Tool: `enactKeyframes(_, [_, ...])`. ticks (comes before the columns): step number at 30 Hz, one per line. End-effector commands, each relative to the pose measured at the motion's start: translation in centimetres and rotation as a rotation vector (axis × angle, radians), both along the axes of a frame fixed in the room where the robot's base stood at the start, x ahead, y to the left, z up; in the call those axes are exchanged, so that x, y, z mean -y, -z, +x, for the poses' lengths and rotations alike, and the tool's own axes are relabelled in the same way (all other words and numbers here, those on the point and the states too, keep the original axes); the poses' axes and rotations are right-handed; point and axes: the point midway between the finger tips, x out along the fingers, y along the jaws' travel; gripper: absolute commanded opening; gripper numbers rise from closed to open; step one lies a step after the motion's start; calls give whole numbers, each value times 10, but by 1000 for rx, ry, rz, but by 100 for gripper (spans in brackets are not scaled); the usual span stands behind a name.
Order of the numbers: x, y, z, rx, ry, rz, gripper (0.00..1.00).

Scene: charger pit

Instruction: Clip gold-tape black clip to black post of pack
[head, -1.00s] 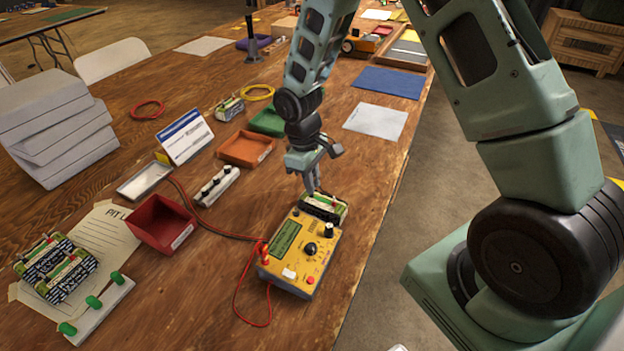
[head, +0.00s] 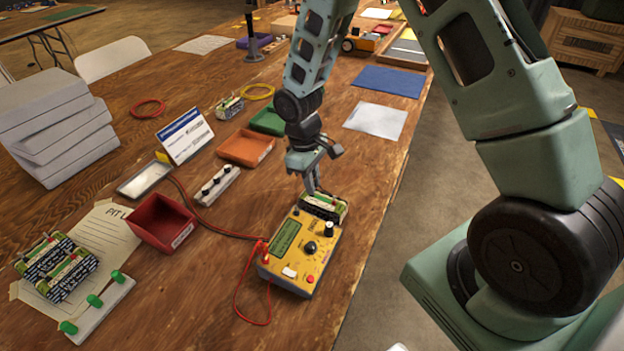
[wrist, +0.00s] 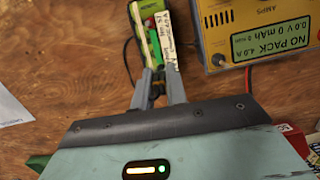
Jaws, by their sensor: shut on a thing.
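The pack (head: 326,206), green and black with a pale label strip, lies against the far side of the yellow charger (head: 298,255). It also shows in the wrist view (wrist: 150,22). In the wrist view my gripper's fingers (wrist: 159,80) are closed around a small dark piece with a touch of gold, taken as the gold-tape black clip (wrist: 155,92). It is mostly hidden between the fingers. The black post is not clearly visible, so I cannot tell whether clip and post touch.
The charger's display (wrist: 267,48) reads NO PACK. Red leads (head: 237,290) loop from its left side. A red bin (head: 162,224), an orange tray (head: 246,149) and a white rail with black knobs (head: 213,186) stand left. Bare table lies to the pack's right.

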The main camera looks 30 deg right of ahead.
Motion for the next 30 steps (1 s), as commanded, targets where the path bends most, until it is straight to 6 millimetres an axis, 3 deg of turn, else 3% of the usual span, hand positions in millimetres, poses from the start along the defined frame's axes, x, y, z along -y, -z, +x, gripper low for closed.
enactKeyframes(11, [0,0,0,0,0,0,1])
enactKeyframes(12, [0,1,0,0,0,0,22])
enactKeyframes(14, [0,0,0,0,0,0,39])
enactKeyframes(29, [0,1,0,0,0,0,40])
enactKeyframes(30, [0,1,0,0,0,0,48])
